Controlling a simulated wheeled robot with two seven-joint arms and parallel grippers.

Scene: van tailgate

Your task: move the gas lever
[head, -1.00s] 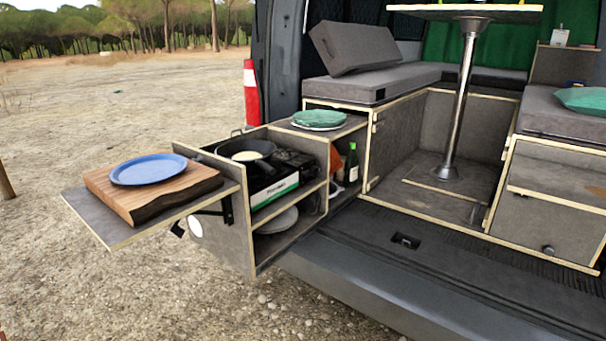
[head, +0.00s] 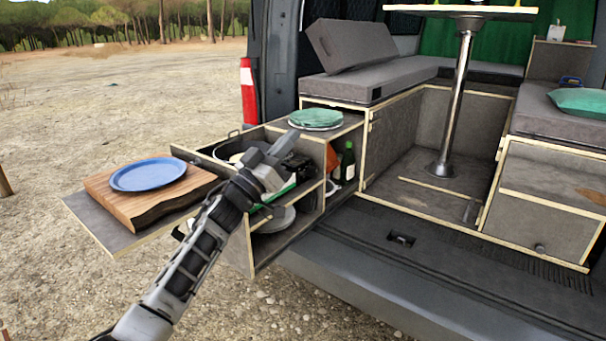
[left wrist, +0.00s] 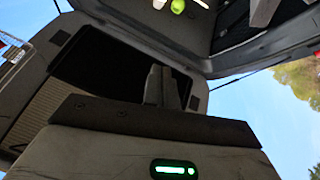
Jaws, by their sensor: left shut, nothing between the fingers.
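The gas stove (head: 299,166) sits in the pull-out kitchen box, with its green and white front mostly behind my arm. I cannot make out the gas lever itself. My left gripper (head: 287,139) is in front of and over the stove, pointing up and away, its fingers shut and empty. I cannot tell if it touches anything. In the left wrist view its shut fingers (left wrist: 160,86) stand against the van's raised tailgate, and no stove shows there. The pan (head: 228,153) on the stove is partly hidden behind the gripper. My right gripper is not in view.
A blue plate (head: 148,171) lies on a wooden board (head: 133,207) on the side shelf at left. Green plates (head: 316,118) stand on the box behind the gripper. A green bottle (head: 348,163) is in a compartment at right. Open ground lies at front left.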

